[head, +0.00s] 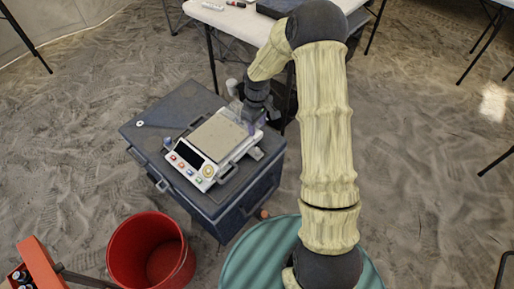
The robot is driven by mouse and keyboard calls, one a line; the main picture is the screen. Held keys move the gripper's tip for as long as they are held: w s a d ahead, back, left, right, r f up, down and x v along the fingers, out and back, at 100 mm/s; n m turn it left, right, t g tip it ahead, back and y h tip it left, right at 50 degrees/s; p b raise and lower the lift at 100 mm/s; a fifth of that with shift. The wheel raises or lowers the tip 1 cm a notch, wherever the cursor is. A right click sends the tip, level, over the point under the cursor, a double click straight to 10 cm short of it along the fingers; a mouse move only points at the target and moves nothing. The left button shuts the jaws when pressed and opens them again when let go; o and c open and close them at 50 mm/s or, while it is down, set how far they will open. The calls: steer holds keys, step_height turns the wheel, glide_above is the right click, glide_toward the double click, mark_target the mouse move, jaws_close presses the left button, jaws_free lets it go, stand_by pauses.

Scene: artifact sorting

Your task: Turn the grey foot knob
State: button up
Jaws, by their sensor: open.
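A white scale (186,165) with a flat beige plate (217,138), a dark display and several coloured buttons sits on a dark grey-blue case (150,125). A small grey part (256,153) sticks out at the scale's right front corner; it may be a foot knob, but it is too small to be sure. My gripper (250,114) points down at the scale's back right corner, close beside it. It is open. The arm's end hides that corner, so I cannot tell whether the fingers are around or touching a knob there.
A red bucket (125,250) stands in front of the case. A green ribbed drum top (262,258) lies below my arm. A white table (240,25) is behind. A small white ring (140,124) lies on the case. Sandy floor is free at left and right.

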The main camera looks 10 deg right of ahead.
mark_target(257, 149)
step_height(257, 149, down, 14)
steer(key=b, duration=0.2)
steer(key=shift+r+b, duration=0.1)
steer(key=shift+b, duration=0.25)
steer(key=shift+c, duration=0.4)
jaws_close()
steer(key=shift+r+m, duration=0.1)
steer(key=shift+m, duration=0.3)
steer(key=m+p, duration=0.2)
steer(key=m, duration=0.3)
steer(key=m+p, duration=0.2)
steer(key=m, duration=0.4)
steer(key=shift+m, duration=0.3)
